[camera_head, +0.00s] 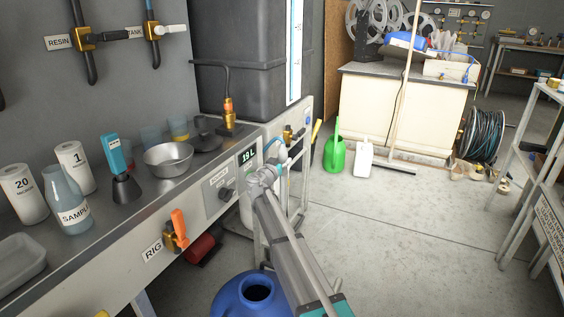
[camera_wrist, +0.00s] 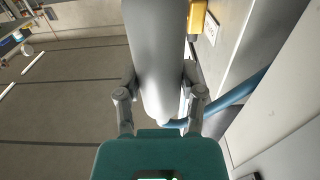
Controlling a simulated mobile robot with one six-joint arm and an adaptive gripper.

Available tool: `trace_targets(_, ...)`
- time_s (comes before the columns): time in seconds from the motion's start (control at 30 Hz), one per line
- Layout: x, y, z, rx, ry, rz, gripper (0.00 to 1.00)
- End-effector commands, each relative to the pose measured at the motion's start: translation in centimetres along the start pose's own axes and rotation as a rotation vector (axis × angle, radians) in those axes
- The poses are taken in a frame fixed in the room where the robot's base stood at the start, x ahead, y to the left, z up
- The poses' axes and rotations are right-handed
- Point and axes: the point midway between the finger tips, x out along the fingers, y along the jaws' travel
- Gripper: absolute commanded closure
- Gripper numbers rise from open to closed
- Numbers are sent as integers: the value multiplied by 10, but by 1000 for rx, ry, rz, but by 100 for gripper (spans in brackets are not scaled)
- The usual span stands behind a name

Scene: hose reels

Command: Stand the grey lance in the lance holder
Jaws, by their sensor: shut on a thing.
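My gripper (camera_wrist: 160,82) is shut on a thick grey tube, the grey lance (camera_wrist: 155,45), with a finger on each side. In the wrist view the lance runs from the top edge down to the teal palm. A blue hose (camera_wrist: 235,92) passes to the right behind it. In the head view my gripper (camera_head: 266,172) is at the right end of the bench, in front of a pale metal frame (camera_head: 302,185). The lance is hard to tell from my arm there. I cannot clearly pick out the lance holder in either view.
The bench (camera_head: 125,215) on the left carries beakers, a steel bowl (camera_head: 168,159) and bottles. A blue drum (camera_head: 228,300) stands low beside my arm. The floor on the right is clear up to a shelf.

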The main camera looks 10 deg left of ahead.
Motion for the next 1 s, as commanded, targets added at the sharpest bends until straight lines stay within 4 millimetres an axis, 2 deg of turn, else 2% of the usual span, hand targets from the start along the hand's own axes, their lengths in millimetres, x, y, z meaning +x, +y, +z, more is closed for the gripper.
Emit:
trace_targets(0.3,1,1,0,-1,1,1,100)
trace_targets(0.33,1,1,0,-1,1,1,44)
trace_targets(0.5,1,1,0,0,0,1,13)
trace_targets(0.53,1,1,0,0,0,1,10)
trace_targets(1.0,-1,1,0,0,0,1,10)
